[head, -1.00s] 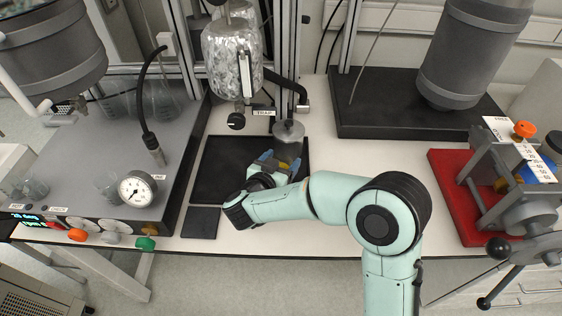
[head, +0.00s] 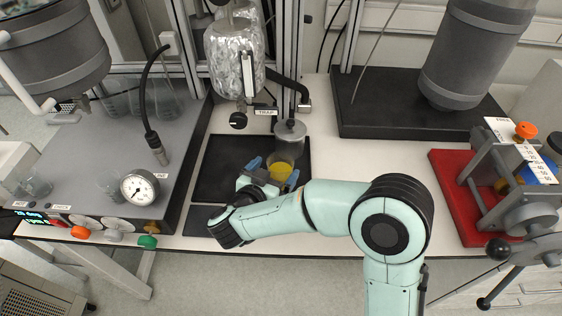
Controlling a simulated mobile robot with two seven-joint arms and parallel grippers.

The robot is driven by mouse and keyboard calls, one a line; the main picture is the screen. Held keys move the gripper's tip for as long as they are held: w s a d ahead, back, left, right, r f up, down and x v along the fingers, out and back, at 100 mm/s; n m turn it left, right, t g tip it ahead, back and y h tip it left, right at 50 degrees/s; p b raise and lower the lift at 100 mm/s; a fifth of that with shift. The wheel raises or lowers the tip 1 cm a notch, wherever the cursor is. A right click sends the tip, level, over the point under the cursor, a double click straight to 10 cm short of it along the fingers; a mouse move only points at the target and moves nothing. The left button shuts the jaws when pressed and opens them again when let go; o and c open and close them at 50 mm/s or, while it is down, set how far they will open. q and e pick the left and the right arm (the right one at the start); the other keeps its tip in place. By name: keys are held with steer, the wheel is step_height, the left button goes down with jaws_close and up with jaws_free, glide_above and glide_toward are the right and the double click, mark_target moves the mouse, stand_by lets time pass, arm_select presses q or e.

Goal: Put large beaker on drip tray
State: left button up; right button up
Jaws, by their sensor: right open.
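A clear beaker with yellow liquid (head: 281,168) stands upright at the right part of the black drip tray (head: 225,160). The tray lies flat on the white bench. My right gripper (head: 272,173) is open, with its blue fingertips at the near side of the beaker, one to each side. I cannot tell whether either fingertip touches the glass. My left gripper is not in view.
A foil-wrapped vessel (head: 234,62) hangs above the tray's far edge. A grey control unit (head: 110,160) with a gauge stands left. A red tray (head: 450,205) with a metal apparatus lies right. The white bench between the trays is partly clear.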

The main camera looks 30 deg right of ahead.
steer(key=v, duration=0.6)
steer(key=shift+s+a, duration=0.1)
steer(key=shift+a, duration=0.05)
stand_by(0.3)
